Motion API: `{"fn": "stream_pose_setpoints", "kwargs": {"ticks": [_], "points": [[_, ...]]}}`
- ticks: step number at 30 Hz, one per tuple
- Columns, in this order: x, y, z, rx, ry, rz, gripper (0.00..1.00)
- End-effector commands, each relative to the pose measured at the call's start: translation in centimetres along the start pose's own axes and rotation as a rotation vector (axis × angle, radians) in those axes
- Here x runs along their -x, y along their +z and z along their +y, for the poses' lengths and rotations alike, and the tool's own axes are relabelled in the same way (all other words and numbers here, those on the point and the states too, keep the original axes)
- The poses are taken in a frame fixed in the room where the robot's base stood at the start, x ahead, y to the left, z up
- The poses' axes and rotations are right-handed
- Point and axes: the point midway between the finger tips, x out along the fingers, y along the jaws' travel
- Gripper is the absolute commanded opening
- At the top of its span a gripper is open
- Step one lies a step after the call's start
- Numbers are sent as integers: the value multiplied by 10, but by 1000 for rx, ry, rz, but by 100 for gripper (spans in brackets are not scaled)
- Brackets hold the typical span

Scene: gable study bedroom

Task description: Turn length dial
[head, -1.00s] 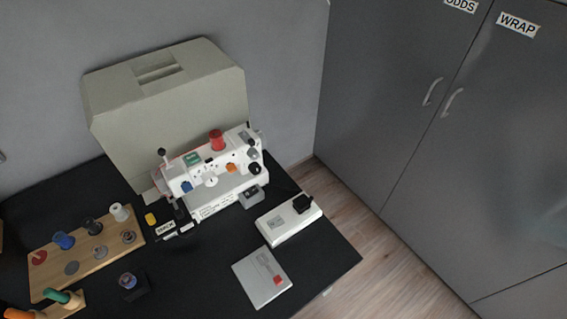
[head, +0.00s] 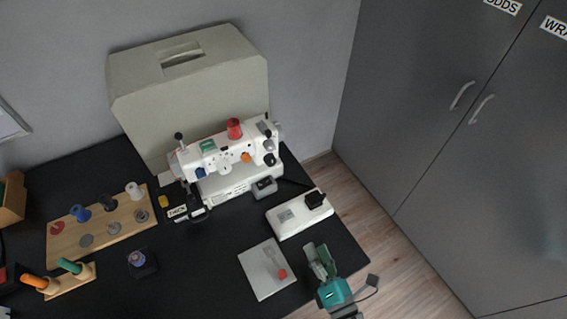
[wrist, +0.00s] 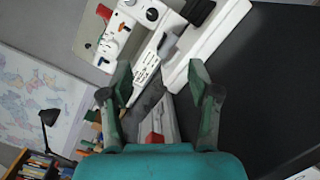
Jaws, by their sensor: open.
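The white sewing machine (head: 232,160) stands on the black table in front of its beige case. Its front carries an orange knob (head: 246,157), a blue knob (head: 200,173) and dark knobs at the right end (head: 269,159); I cannot tell which is the length dial. The machine also shows at the top of the wrist view (wrist: 118,40). My gripper (head: 318,262) is at the table's front right edge, well apart from the machine. In the wrist view my gripper (wrist: 158,88) has its fingers spread, with nothing held between them.
A wooden spool board (head: 100,242) and the beige case (head: 190,90) stand left and behind. Grey cupboards (head: 450,130) stand right.

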Motion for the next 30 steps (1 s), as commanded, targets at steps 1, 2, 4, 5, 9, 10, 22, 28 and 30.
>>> {"fn": "stream_pose_setpoints", "kwargs": {"ticks": [1, 2, 4, 5, 9, 10, 22, 28, 30], "points": [[-22, 0, 2, 118, 20, 11, 61], [-33, 0, 2, 191, 28, 19, 61], [-59, -2, 3, 362, 46, 35, 61], [-70, -2, 4, 432, 53, 40, 61], [-115, -2, 8, 724, 78, 58, 61], [-123, -1, 9, 776, 82, 60, 61], [-180, 3, 18, 1140, 101, 71, 61], [-201, 1, 19, 1141, 102, 69, 61], [-213, 0, 20, 1139, 102, 70, 61]]}}
